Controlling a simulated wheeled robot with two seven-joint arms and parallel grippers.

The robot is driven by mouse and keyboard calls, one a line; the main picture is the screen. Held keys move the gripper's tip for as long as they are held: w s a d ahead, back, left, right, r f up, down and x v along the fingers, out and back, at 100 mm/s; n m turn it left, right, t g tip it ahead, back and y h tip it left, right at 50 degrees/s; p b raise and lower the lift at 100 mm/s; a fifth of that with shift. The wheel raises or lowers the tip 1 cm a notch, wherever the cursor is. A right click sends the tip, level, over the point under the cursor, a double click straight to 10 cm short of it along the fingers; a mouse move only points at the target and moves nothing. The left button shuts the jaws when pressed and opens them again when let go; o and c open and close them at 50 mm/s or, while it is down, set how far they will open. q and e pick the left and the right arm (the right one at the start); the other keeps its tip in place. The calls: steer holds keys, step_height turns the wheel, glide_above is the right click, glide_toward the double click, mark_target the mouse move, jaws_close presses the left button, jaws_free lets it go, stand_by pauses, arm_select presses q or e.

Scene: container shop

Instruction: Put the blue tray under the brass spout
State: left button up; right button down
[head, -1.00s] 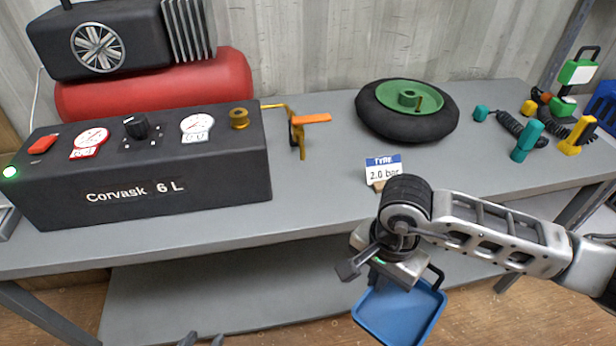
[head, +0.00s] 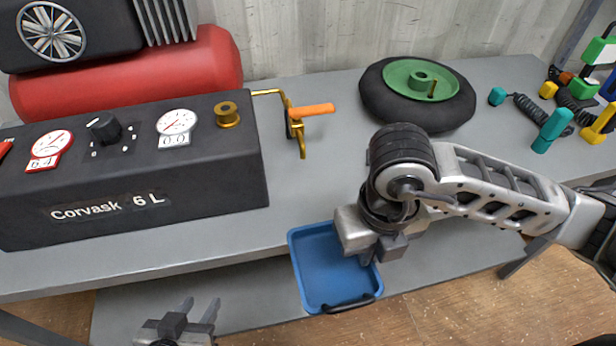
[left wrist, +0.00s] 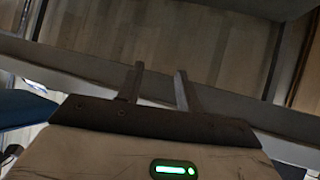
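The blue tray (head: 325,262) hangs in front of the bench edge in the head view, with a black handle on its near side. My right gripper (head: 368,255) is at the tray's right rim and appears shut on it; its fingertips are partly hidden. The brass spout (head: 302,145) with an orange lever (head: 312,109) projects from the black Corvask box, up and left of the tray. It points down over the bench top. My left gripper (head: 198,306) is low at the bottom left, fingers apart and empty. It also shows open in the left wrist view (left wrist: 157,85).
The black Corvask box (head: 150,205) fills the left of the bench. A wheel with a green hub (head: 415,100) lies behind my right arm. Coiled hoses and a teal handle (head: 552,131) lie at the right. The bench top (head: 290,190) below the spout is clear.

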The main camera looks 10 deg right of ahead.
steer(key=w, duration=0.4)
steer(key=w+p, duration=0.1)
steer(key=w, duration=0.4)
steer(key=w+p, duration=0.1)
steer(key=w, duration=0.4)
steer(key=shift+w+a+r, duration=0.1)
steer(key=shift+a, duration=0.15)
steer(key=shift+w, duration=0.65)
steer(key=shift+w+a, duration=0.1)
steer(key=shift+w, duration=1.15)
steer(key=shift+f+p, duration=0.4)
steer(key=shift+f, duration=0.15)
steer(key=shift+s+f, duration=0.1)
steer(key=shift+f, duration=0.1)
arm_select(q)
steer(key=shift+s+a+r, duration=0.2)
steer(key=shift+a+r, duration=0.05)
steer(key=shift+r, duration=0.1)
arm_select(e)
steer(key=shift+f, duration=0.1)
